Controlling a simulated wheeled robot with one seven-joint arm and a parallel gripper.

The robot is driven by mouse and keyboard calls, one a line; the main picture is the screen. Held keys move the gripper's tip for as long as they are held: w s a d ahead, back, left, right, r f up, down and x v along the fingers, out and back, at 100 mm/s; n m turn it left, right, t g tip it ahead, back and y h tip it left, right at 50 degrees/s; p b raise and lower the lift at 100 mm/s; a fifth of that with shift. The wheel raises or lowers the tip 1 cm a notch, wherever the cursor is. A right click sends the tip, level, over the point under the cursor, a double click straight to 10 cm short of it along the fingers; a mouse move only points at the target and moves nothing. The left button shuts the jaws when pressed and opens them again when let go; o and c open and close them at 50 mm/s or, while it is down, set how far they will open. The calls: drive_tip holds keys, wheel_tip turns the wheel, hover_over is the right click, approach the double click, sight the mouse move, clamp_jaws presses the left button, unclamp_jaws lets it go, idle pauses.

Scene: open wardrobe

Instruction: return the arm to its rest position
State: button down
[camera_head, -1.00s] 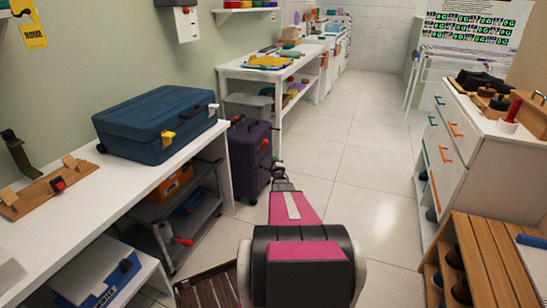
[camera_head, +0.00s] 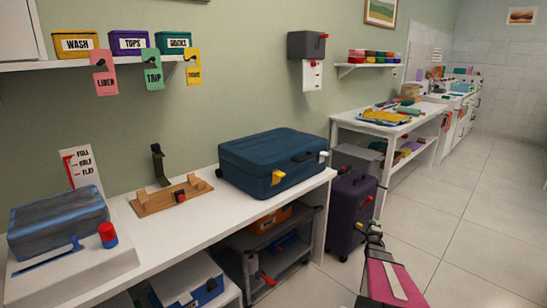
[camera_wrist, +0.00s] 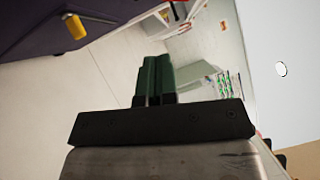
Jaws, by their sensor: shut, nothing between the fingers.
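My gripper (camera_head: 374,230) is at the lower right of the head view, at the end of my pink and black arm. In the picture it is just right of the purple suitcase, over the pale floor; I cannot tell the exact gap. In the wrist view, the two green fingers of my gripper (camera_wrist: 157,62) lie together with nothing between them. Most of my arm is cut off by the lower edge of the head view.
The purple suitcase (camera_head: 349,214) stands on the floor beside the white bench (camera_head: 205,222). A blue case (camera_head: 270,160) lies on the bench. A grey cart (camera_head: 262,262) stands below. A white table (camera_head: 392,128) is farther back. Tiled floor (camera_head: 455,220) is clear on the right.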

drive_tip(key=s+a+r+n+g+y, duration=0.2)
drive_tip(key=s+a+n+g, duration=0.35)
drive_tip(key=a, duration=0.55)
drive_tip(key=s+a+r+n+g+y, duration=0.2)
drive_tip(key=s+a+n+g, duration=0.4)
drive_tip(key=a, duration=0.6)
drive_tip(key=s+a+r+n+g+y, duration=0.1)
drive_tip(key=s+a+r+n+g, duration=0.2)
drive_tip(key=s+a+n, duration=0.3)
drive_tip(key=s+a+r+n+g+y, duration=0.1)
drive_tip(key=s+a+r+n+g, duration=0.2)
drive_tip(key=s+a+n, duration=0.3)
drive_tip(key=s+a+r, duration=0.1)
drive_tip(key=s+a, duration=0.3)
drive_tip(key=s, duration=0.5)
drive_tip(key=shift+a+n+g, duration=0.3)
drive_tip(key=shift+n+g, duration=0.05)
